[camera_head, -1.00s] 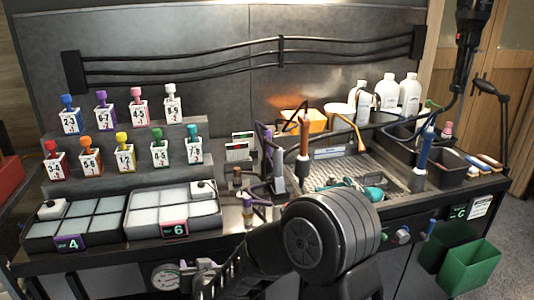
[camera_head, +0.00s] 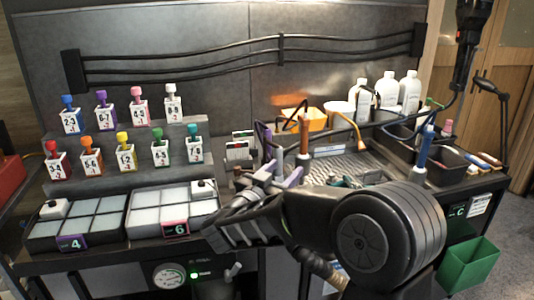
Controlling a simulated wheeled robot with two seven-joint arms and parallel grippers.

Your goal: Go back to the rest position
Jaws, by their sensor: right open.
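My right arm comes in from the bottom right, with its large round black joint in front of the sink. My right gripper (camera_head: 246,203) is at the front of the bench, just right of the white-padded tray with the pink 6 label (camera_head: 143,222). It is open and I see nothing held in it. Dark arm parts hide some of it, and its fingertips are hard to tell from the tools behind. My left gripper is not in view.
A tray labelled 4 (camera_head: 45,228) sits left of tray 6. Numbered bottles with coloured caps (camera_head: 126,158) stand on steps behind. The sink (camera_head: 345,165) holds tools and is partly hidden by my arm. White bottles (camera_head: 387,90) stand behind it. A green bin (camera_head: 467,264) hangs at right.

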